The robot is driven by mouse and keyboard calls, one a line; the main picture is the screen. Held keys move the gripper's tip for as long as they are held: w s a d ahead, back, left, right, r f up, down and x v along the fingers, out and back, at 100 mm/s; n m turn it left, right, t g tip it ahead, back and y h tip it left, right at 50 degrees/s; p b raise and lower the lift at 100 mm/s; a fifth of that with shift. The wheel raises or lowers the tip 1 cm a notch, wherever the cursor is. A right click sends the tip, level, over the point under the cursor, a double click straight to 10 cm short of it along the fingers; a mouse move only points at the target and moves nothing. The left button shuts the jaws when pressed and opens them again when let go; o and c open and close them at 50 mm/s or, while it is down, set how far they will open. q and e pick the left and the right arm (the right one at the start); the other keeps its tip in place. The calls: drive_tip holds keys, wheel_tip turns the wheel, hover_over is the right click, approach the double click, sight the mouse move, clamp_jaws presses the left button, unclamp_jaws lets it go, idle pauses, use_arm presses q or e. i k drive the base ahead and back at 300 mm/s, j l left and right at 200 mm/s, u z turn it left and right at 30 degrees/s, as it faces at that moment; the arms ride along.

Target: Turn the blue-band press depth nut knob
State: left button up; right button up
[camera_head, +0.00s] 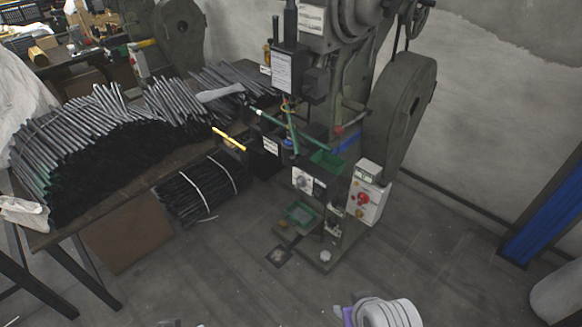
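A grey-green rivet press (345,80) stands right of the middle, with a large round flywheel guard (402,115) on its right side. A blue piece (350,142) shows on the press beside the guard, above a green tray (327,160). I cannot make out for certain which part is the depth nut knob. A control box (368,193) with a red button is on the press's lower right. A white rounded part with a purple edge at the bottom edge looks like part of my arm. No gripper fingers show.
A table (125,185) on the left carries piles of dark rods (75,140). A strapped rod bundle (200,190) lies beneath. A second press (180,35) stands behind. A blue post (545,220) is at right. The floor (430,240) before the press is mostly clear.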

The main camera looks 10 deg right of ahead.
sight(301, 182)
drive_tip(key=i+l+u, duration=0.25)
drive_tip(key=i, duration=0.3)
drive_tip(key=i+l+u, duration=0.1)
drive_tip(key=i+u, duration=0.15)
drive_tip(key=i, duration=0.25)
